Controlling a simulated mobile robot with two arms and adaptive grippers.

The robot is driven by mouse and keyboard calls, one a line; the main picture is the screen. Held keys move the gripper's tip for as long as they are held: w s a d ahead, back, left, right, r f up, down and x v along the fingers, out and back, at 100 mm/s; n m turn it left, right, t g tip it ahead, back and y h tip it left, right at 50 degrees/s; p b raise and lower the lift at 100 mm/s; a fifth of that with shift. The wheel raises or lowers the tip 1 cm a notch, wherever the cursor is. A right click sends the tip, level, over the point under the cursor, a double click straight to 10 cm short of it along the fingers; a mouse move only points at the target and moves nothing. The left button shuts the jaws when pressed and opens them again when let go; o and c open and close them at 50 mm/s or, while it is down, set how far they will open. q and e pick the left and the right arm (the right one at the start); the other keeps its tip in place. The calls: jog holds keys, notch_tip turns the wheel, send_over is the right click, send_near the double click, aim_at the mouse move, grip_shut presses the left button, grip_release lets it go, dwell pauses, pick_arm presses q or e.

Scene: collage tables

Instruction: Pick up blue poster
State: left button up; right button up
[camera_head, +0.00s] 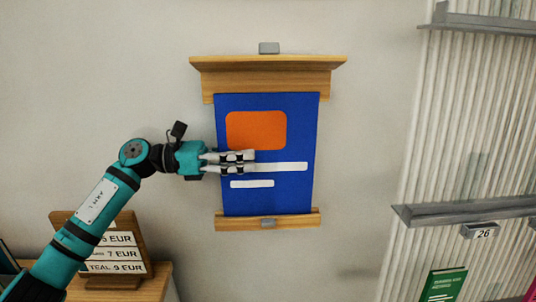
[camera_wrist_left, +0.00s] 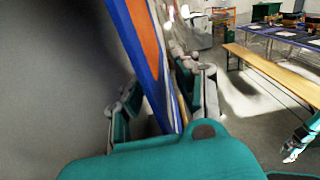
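The blue poster (camera_head: 294,195) has an orange block and white bars. It hangs upright on the wall between an upper wooden ledge (camera_head: 267,78) and a lower wooden ledge (camera_head: 290,222). My left gripper (camera_head: 254,162) is at its left edge, with fingers seen over the front. In the left wrist view the poster (camera_wrist_left: 136,42) appears nearly edge-on between the spread fingers of my left gripper (camera_wrist_left: 157,92). Firm contact with it is not clear. A teal part with pale tips, seemingly my right gripper (camera_wrist_left: 293,153), is at the lower right, too small to read.
A wooden price stand (camera_head: 118,262) is on a table at the lower left. Grey shelves (camera_head: 465,213) and a green book (camera_head: 443,285) are at the right. The wrist view shows a bench (camera_wrist_left: 275,70) and a table (camera_wrist_left: 275,32). The wall beside the poster is clear.

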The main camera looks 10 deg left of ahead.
pick_arm(q)
jog(key=shift+a+f, duration=0.1)
grip_shut()
dwell(0.4)
